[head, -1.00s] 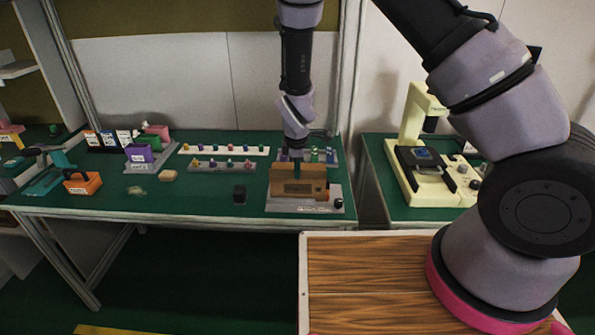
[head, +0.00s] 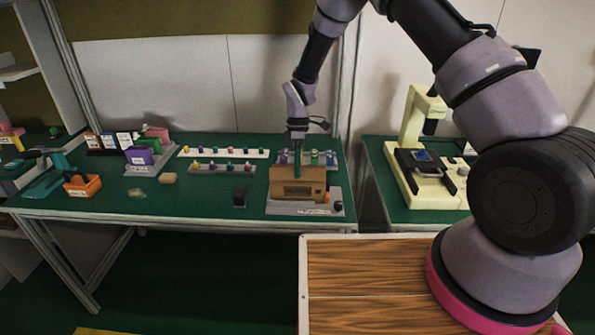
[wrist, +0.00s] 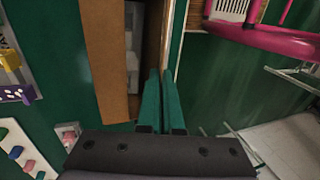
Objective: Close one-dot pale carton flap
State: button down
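The brown-tan carton (head: 297,185) sits on a grey base plate (head: 280,208) near the front edge of the green bench. In the wrist view, a long brown flap or panel (wrist: 106,60) stands left of a gap showing a pale grey inside (wrist: 133,50). A thin tan wall (wrist: 157,40) runs along the gap's right side. My gripper (head: 297,176) points down at the carton's top. Its two teal fingers (wrist: 162,75) are together with nothing visible between them, close to the thin wall. Contact cannot be told. The dot mark is not readable.
Behind the carton stands a rack of coloured pieces (head: 322,157). Left are peg strips (head: 222,169), a small black block (head: 239,197) and an orange basket (head: 82,185). A cream microscope-like machine (head: 415,125) stands right.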

jog(key=g, duration=0.2)
jog(key=w+g, duration=0.1)
jog(key=shift+w+f+g, duration=0.15)
jog(key=shift+f+g, duration=0.25)
jog(key=g, duration=0.3)
jog(key=w+f+g, duration=0.1)
jog(key=shift+d+g, duration=0.1)
jog(key=shift+g, duration=0.2)
jog(key=c, duration=1.1)
grip_release()
jog(key=shift+o, duration=0.2)
jog(key=shift+r, duration=0.1)
